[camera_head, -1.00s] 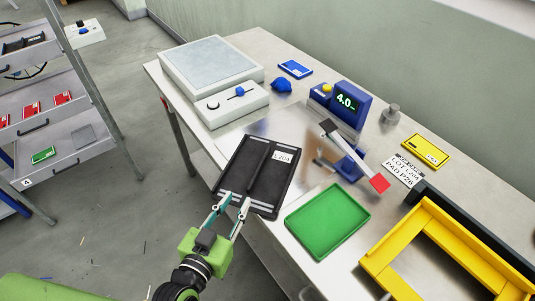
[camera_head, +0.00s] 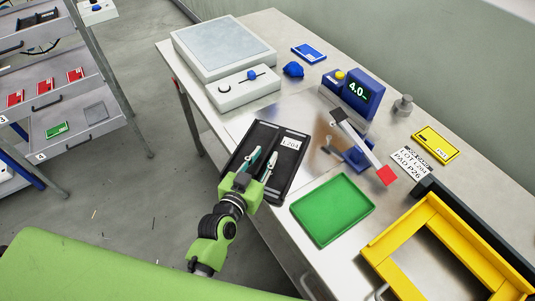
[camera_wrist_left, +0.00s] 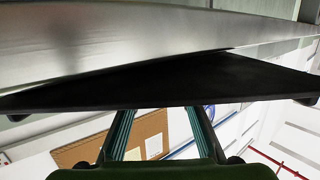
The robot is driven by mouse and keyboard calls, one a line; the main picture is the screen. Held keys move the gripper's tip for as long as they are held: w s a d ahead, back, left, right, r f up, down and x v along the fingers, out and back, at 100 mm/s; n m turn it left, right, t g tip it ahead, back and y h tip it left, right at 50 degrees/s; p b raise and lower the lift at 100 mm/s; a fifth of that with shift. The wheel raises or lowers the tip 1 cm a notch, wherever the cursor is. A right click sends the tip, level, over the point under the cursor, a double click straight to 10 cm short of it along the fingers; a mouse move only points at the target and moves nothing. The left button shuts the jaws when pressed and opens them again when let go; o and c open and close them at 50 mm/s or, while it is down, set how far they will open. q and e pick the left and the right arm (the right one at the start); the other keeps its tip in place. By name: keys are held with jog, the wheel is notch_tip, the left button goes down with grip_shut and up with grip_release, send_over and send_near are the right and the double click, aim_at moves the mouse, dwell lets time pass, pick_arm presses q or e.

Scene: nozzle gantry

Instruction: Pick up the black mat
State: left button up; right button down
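The black mat (camera_head: 294,163), a dark rectangle with a raised ridge along its middle and a white "L204" label, lies at the table's front edge with its near part past the edge. My right gripper is not in view.
A green tray (camera_head: 332,211) lies right of the mat, then a yellow frame (camera_head: 402,229). A white scale (camera_head: 222,52), a blue display unit (camera_head: 357,98) and a lever with a red end (camera_head: 366,146) stand behind. A shelf cart (camera_head: 101,141) is at left.

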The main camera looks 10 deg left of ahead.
aim_at(267, 154)
pick_arm(q)
jog(key=shift+x, duration=1.55)
jog(key=shift+s, duration=0.15)
grip_shut()
jog(key=shift+r, duration=0.1)
